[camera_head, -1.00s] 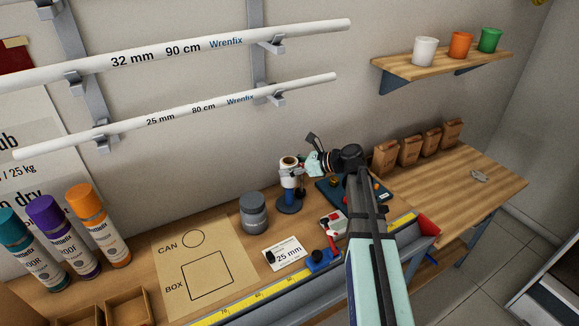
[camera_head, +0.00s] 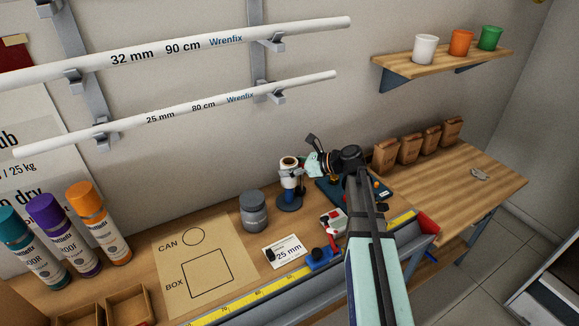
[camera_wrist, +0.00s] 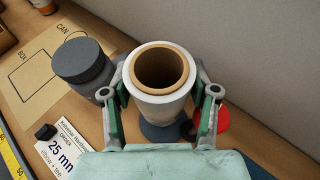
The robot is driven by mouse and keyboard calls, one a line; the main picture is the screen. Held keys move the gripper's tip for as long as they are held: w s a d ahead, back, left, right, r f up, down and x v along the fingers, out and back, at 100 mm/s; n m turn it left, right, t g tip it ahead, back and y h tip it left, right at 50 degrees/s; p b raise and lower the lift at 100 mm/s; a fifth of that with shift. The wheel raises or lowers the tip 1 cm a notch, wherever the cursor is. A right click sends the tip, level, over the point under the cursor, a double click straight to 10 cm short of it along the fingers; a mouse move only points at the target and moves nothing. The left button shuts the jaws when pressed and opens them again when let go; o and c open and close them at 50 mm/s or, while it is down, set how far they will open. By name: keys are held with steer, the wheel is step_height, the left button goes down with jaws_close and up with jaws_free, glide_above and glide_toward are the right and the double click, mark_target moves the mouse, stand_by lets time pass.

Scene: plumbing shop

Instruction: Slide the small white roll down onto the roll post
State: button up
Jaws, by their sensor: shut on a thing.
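The small white roll (camera_head: 289,168) has a brown cardboard core and is upright. My gripper (camera_wrist: 161,95) is shut on it, with one finger on each side of its wall in the wrist view. The roll post (camera_head: 289,203), with a blue stem and a round dark-blue base, stands on the bench directly below the roll. In the wrist view the base (camera_wrist: 166,133) shows under the roll. The roll hides the upper part of the post, and I see no post tip inside the core, so I cannot tell how far the post reaches into it.
A grey lidded can (camera_head: 253,211) stands left of the post. A 25 mm label card (camera_head: 286,251) lies in front of it. A red-and-white tool (camera_head: 333,221) lies near the post at right. The wall is behind; several brown bags (camera_head: 410,150) stand farther right.

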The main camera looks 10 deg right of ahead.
steer(key=shift+f, duration=0.45)
steer(key=o, duration=1.3)
steer(key=shift+o, duration=0.2)
steer(key=v, duration=1.2)
